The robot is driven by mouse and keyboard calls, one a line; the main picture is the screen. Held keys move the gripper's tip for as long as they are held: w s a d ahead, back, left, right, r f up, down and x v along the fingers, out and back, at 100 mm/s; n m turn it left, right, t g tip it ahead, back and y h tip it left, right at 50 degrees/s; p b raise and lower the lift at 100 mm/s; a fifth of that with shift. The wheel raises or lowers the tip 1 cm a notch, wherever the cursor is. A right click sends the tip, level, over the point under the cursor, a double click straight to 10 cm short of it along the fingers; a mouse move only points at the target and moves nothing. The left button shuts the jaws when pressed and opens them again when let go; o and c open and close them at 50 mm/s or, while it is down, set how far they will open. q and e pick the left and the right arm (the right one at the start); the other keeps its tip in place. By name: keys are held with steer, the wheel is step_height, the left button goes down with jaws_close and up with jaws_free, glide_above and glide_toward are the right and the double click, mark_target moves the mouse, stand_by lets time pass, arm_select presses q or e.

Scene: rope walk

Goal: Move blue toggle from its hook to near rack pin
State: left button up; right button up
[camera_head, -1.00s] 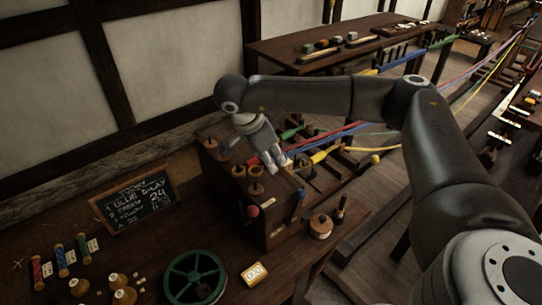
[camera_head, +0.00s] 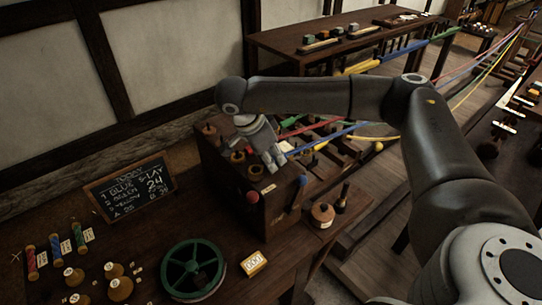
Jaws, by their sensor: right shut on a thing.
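My right gripper (camera_head: 275,160) is over the back right of the dark wooden box, pointing down, and shut on what appears to be the blue toggle (camera_head: 291,153). The toggle is mostly hidden by the fingers, and a blue line (camera_head: 340,132) runs from it up to the right. Round wooden pegs (camera_head: 255,171) stand on the box top beside the gripper. I cannot tell which part is the near rack pin. The hook is not clear to see. My left gripper is not in view.
Red and green lines run close behind the gripper.

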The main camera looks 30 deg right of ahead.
steer(key=shift+f, duration=0.25)
stand_by(0.5)
steer(key=o, duration=1)
steer(key=shift+c, duration=0.2)
steer(key=shift+r, duration=0.15)
steer(key=shift+r+p, duration=2.2)
steer(key=shift+r, duration=1.7)
